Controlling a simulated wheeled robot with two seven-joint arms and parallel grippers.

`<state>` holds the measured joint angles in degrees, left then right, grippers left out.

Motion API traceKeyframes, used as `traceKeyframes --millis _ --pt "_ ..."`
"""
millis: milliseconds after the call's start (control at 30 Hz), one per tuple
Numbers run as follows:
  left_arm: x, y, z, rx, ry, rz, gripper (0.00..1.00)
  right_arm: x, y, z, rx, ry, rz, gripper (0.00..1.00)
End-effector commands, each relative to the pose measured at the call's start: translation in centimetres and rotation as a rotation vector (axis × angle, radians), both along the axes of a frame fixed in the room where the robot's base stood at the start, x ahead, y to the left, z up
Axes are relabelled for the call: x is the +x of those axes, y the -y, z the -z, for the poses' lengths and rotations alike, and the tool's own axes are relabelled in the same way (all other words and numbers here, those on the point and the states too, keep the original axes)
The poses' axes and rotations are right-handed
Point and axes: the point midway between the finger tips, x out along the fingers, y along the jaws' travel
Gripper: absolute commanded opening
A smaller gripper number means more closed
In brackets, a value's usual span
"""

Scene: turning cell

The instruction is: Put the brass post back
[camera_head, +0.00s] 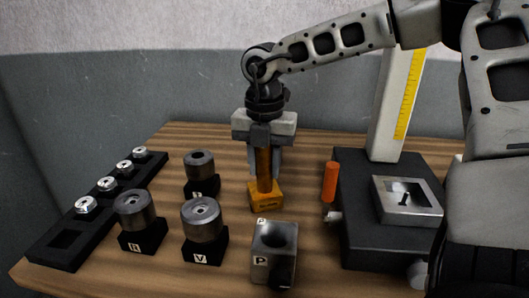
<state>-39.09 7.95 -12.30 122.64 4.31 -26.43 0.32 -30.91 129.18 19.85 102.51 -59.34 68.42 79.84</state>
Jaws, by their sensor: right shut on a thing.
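The brass-coloured post (263,163) stands upright near the middle of the table in the head view. An orange-yellow block (266,198) is at its lower end; I cannot tell whether the two are one piece. My right gripper (264,150) points down from above and is shut on the post's upper part, which its fingers partly hide. A grey block marked P (262,262), with a round dark hole in its top, stands in front of the post and slightly right. My left gripper is not in view.
Dark blocks holding grey metal cylinders (201,218) stand left of the post. A black rack (62,262) with several shiny nuts runs along the left edge. A dark machine (363,241) with an orange handle (330,182) and a yellow-scaled column (395,105) stands right.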

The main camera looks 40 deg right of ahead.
Motion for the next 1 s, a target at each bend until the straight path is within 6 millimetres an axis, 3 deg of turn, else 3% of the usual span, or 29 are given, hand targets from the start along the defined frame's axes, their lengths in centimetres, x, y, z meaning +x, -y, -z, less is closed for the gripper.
traceKeyframes --millis 300,333,400,800,1000 --pt "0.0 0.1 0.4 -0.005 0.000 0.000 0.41 0.2 -0.1 0.0 0.000 0.009 -0.001 0.00" --pt "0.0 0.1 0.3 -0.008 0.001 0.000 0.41 0.0 0.0 0.3 0.000 0.001 0.000 0.33" --pt "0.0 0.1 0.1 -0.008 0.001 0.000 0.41 0.0 0.0 0.2 0.001 0.001 0.000 0.52" --pt "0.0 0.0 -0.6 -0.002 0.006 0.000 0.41 0.0 0.0 -0.5 0.000 0.001 0.000 0.52" --pt "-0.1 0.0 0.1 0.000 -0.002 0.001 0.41 0.1 0.0 -4.1 -0.002 0.008 0.001 0.52"
